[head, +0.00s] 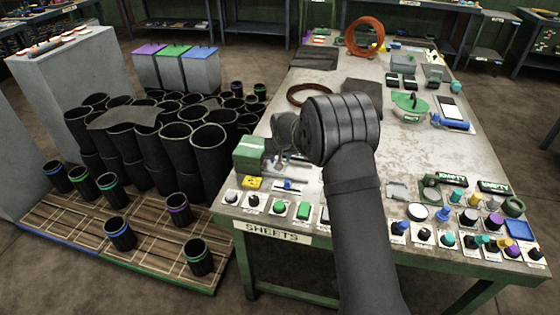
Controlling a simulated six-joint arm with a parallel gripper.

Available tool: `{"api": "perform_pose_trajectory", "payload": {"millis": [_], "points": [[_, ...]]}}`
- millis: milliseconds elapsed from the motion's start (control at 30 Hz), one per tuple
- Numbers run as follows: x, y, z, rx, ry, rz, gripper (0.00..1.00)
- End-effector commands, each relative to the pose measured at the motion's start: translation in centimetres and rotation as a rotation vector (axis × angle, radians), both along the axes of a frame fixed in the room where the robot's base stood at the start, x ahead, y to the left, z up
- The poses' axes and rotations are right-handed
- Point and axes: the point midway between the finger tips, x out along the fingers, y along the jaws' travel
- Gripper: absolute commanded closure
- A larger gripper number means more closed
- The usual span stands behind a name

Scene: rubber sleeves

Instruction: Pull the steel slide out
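My arm reaches over the left part of the workbench, and its large dark wrist covers much of the spot beyond it. My gripper (282,155) points down at the bench's left side, mostly hidden behind the wrist, and its fingers are too small and dark to read. A green box (249,154) sits just left of it at the bench edge. Small grey metal parts (293,163) lie beside the box, under the gripper. I cannot tell which of them is the steel slide, or whether the gripper touches it.
The workbench (468,152) carries several small labelled parts along its front edge, an orange coil (365,36) at the back and a green domed item (410,106) at the right. Black rubber sleeves (172,145) crowd the floor at the left, with several on a wooden pallet (155,238).

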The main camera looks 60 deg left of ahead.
Motion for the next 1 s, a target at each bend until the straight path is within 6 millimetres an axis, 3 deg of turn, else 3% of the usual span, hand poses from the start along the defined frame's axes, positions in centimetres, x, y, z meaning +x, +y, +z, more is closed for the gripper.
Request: {"api": "perform_pose_trajectory", "payload": {"millis": [200,567,600,800,1000], "points": [[0.4,0.8,-2.1,0.000,0.000,0.000,0.60],[0.4,1.0,-2.6,0.001,0.000,0.000,0.60],[0.4,1.0,-2.6,0.001,0.000,0.000,0.62],[0.4,1.0,-2.5,0.001,0.000,0.000,1.00],[0.5,0.9,-2.5,0.000,0.000,-0.001,1.00]]}}
